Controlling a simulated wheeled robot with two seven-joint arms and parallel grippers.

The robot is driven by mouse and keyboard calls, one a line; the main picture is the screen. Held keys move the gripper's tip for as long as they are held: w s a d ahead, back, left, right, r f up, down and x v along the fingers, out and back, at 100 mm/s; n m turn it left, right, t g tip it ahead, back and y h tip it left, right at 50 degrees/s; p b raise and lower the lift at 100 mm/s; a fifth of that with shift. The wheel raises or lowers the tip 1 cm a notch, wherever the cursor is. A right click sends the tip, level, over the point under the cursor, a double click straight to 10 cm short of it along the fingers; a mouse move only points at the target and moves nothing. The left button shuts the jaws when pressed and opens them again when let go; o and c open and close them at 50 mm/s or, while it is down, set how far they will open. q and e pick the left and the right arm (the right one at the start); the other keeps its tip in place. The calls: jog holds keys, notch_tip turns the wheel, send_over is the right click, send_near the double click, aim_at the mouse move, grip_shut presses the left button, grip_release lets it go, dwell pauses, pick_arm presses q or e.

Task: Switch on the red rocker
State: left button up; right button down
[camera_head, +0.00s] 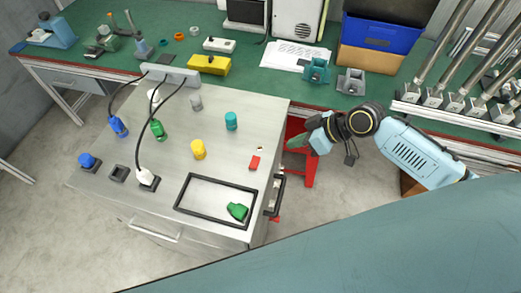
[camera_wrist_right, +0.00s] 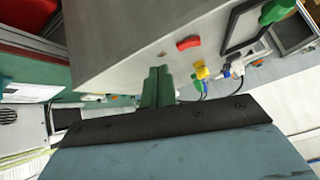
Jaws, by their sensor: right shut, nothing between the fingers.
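The red rocker (camera_head: 254,163) is a small red block on the top of the grey cabinet (camera_head: 215,165), near its right edge. It also shows in the right wrist view (camera_wrist_right: 188,43), beyond the fingers. I cannot tell which way it is tipped. My right gripper (camera_head: 295,142) is just off the cabinet's right edge, to the right of the rocker and apart from it. Its green fingers (camera_wrist_right: 157,86) are shut and empty, close to the cabinet's edge in the wrist view. My left gripper is not in view.
A black frame (camera_head: 216,178) with a green piece (camera_head: 238,211) lies in front of the rocker. Yellow (camera_head: 198,149) and teal (camera_head: 231,121) cylinders stand to its left and behind. A dark handle (camera_head: 275,195) juts from the cabinet's right side. The green workbench (camera_head: 185,20) runs behind.

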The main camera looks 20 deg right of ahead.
jog(key=s+a+r+n+g+y, duration=0.1)
jog(key=s+a+r+n, duration=0.1)
jog(key=r, duration=0.5)
jog(key=shift+s+a+p, duration=0.3)
jog(key=shift+a+p, duration=0.05)
jog(key=shift+a, duration=0.2)
jog(key=p, duration=0.1)
send_near(249, 165)
jog(key=w+a, duration=0.2)
jog(key=shift+a+r, duration=0.2)
jog(key=shift+a, duration=0.2)
jog(key=f, duration=0.3)
jog(key=shift+s+a+f, duration=0.1)
jog(key=shift+a+f, duration=0.15)
jog(key=shift+a, duration=0.05)
jog(key=shift+f, duration=0.55)
